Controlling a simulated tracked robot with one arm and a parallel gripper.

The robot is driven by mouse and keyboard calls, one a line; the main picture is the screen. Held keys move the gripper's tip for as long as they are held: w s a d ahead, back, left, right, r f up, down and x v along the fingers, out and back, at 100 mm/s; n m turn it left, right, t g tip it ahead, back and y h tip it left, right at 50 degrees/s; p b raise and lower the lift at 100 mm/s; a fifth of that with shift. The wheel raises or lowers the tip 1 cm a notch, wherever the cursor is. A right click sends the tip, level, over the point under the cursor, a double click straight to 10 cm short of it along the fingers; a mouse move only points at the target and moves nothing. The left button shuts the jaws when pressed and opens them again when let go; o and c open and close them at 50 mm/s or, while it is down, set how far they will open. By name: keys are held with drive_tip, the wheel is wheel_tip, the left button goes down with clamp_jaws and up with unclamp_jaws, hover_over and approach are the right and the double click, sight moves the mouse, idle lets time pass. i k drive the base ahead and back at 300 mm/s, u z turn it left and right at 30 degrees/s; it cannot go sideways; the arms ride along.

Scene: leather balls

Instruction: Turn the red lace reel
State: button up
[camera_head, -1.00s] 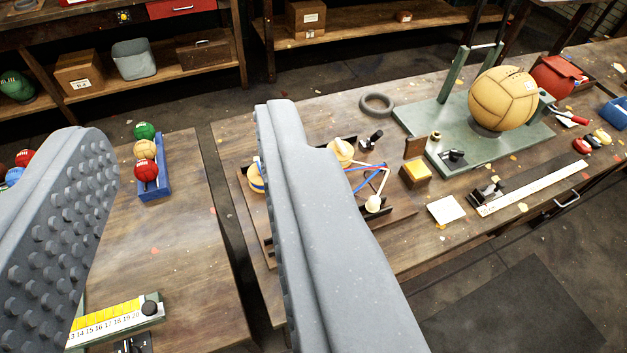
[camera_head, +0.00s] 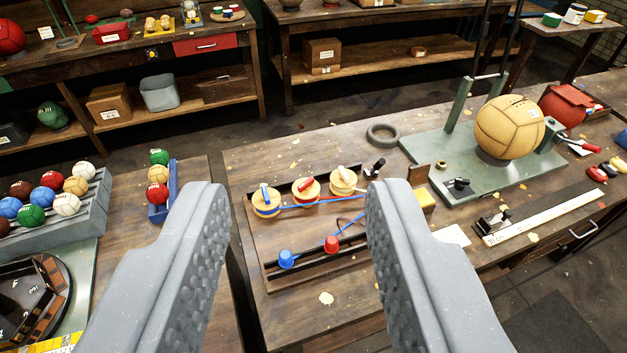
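The red lace reel (camera_head: 306,190) is a pale wooden disc with a red bar on top. It stands in the middle of a row on a wooden board (camera_head: 262,232) on the bench. A blue-topped reel (camera_head: 265,201) is at its left and a cream-topped reel (camera_head: 343,181) at its right. A blue lace runs by the reels.
A tan leather ball (camera_head: 509,127) rests on a green stand (camera_head: 425,150) at the right. A grey ring (camera_head: 382,134) lies behind the reels. At the left, a rack (camera_head: 85,225) holds several coloured balls. A dark gap separates the two benches.

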sight(304, 190)
drive_tip(key=z, duration=0.05)
drive_tip(key=i, duration=1)
drive_tip(key=u, duration=0.05)
